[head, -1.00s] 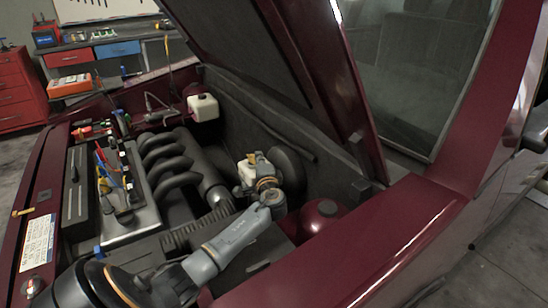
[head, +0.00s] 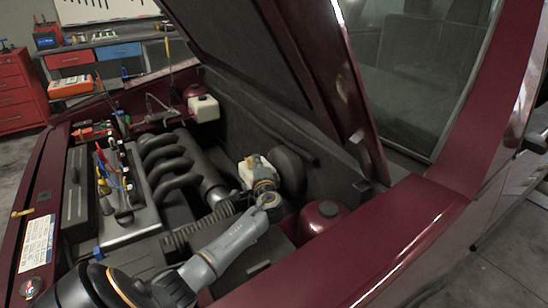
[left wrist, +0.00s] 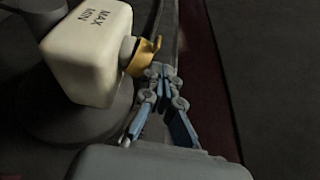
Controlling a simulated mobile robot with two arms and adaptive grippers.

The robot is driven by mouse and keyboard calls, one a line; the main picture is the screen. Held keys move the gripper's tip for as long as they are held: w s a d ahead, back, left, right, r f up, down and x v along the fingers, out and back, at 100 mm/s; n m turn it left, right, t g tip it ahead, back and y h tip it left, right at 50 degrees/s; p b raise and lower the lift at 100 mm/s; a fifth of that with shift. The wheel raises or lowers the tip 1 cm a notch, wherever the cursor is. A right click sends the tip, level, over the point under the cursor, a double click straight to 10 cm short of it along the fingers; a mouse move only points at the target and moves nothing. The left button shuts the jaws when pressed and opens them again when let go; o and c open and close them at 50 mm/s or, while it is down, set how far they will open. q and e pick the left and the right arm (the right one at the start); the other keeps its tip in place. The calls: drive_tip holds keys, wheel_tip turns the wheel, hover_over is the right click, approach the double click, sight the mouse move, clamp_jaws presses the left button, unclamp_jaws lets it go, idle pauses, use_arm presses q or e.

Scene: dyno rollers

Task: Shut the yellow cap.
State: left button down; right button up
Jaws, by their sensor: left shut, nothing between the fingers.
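The white reservoir (head: 244,173) stands in the engine bay, partly behind my left gripper (head: 256,161). In the left wrist view the reservoir (left wrist: 88,50) carries MAX and MIN marks and has a short pale neck. The yellow cap (left wrist: 141,58) is at that neck, with a small tab sticking up. I cannot tell whether it sits fully closed. My left gripper (left wrist: 161,72) is shut and empty, its fingertips right beside the cap, seemingly touching or nearly touching it. In the head view my gripper hides most of the cap. My right gripper is not in view.
The raised hood (head: 285,60) hangs above the bay. Black intake pipes (head: 165,155) and a tool-laden cover lie to the left. Another white reservoir (head: 203,108) stands farther back. The dark red fender (head: 370,230) borders the bay on the right.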

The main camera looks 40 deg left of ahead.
use_arm(q)
wheel_tip(320, 180, up, 9)
drive_tip(key=c, duration=2)
unclamp_jaws()
drive_tip(key=shift+r, duration=0.25)
drive_tip(key=o, duration=0.4)
drive_tip(key=shift+a+r, duration=0.1)
drive_tip(key=shift+r, duration=0.1)
drive_tip(key=o, duration=0.4)
drive_tip(key=a, duration=0.1)
drive_tip(key=w+a+n+g+h, duration=0.1)
drive_tip(key=a+f+g+h, duration=0.1)
drive_tip(key=shift+w+a+f+p, duration=0.1)
drive_tip(key=shift+w+a+p, duration=0.15)
drive_tip(key=shift+a+p, duration=0.15)
drive_tip(key=n+g+h+p, duration=0.2)
drive_tip(key=n+g+h, duration=0.15)
drive_tip(key=h, duration=1.05)
approach(246, 159)
drive_tip(key=shift+g, duration=0.25)
drive_tip(key=x, duration=0.7)
drive_tip(key=shift+w+d+p, duration=0.1)
drive_tip(key=shift+w+p, duration=0.05)
drive_tip(key=shift+p, duration=0.2)
